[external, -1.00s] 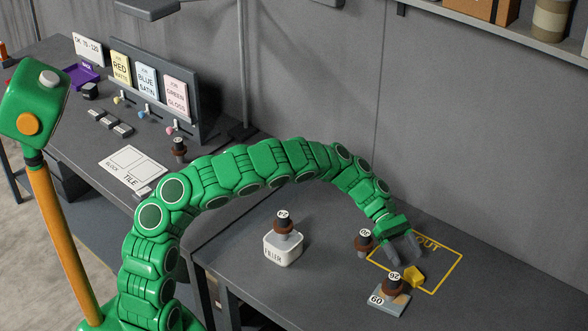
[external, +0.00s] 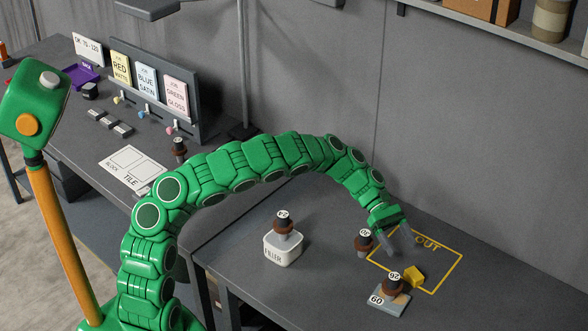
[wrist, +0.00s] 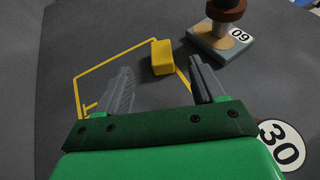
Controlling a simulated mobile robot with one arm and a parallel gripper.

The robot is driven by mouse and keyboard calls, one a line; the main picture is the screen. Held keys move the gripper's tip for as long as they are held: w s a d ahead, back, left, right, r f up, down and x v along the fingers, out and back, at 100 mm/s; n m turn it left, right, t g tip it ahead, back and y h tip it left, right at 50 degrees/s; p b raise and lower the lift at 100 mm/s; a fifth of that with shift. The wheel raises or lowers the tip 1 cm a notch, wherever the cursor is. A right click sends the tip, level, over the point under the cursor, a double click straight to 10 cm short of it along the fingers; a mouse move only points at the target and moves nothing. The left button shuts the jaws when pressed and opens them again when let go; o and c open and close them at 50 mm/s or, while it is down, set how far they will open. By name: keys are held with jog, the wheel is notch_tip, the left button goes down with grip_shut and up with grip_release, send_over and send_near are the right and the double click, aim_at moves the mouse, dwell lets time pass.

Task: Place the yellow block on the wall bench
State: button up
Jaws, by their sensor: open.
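The yellow block (external: 413,273) lies on the dark bench at the near edge of the yellow OUT outline. In the wrist view the yellow block (wrist: 162,57) sits beyond the fingertips, between their lines and apart from both. My gripper (external: 399,252) is open and empty, just behind and left of the block in the external view. Its two grey fingers are spread in the wrist view (wrist: 163,72). The bench (external: 330,280) against the grey wall carries the block; whether this is the wall bench the pictures do not say.
A brown-handled piece marked 26 stands on a plate marked 60 (external: 378,299), close to the block. Another brown piece (external: 363,240) stands left of my gripper. A white FILLER tub (external: 283,250) bears a third. A second bench (external: 60,95) at left holds job cards and a TILE/BLOCK sheet (external: 138,169).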

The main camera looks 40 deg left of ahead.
notch_tip(320, 180, up, 5)
jog(key=w+a, duration=0.1)
send_near(413, 272)
jog(key=shift+w+a+r, duration=0.2)
jog(key=shift+w+r, duration=0.25)
jog(key=shift+w, duration=0.05)
jog(key=shift+d+f, duration=0.1)
jog(key=shift+f, duration=0.1)
jog(key=shift+x, duration=3.35)
jog(key=shift+s+x, duration=0.15)
jog(key=shift+x, duration=0.7)
jog(key=shift+s+x, duration=0.15)
jog(key=shift+x, duration=0.75)
jog(key=shift+s+d+f, duration=0.25)
jog(key=shift+d+f, duration=0.2)
jog(key=shift+d, duration=0.05)
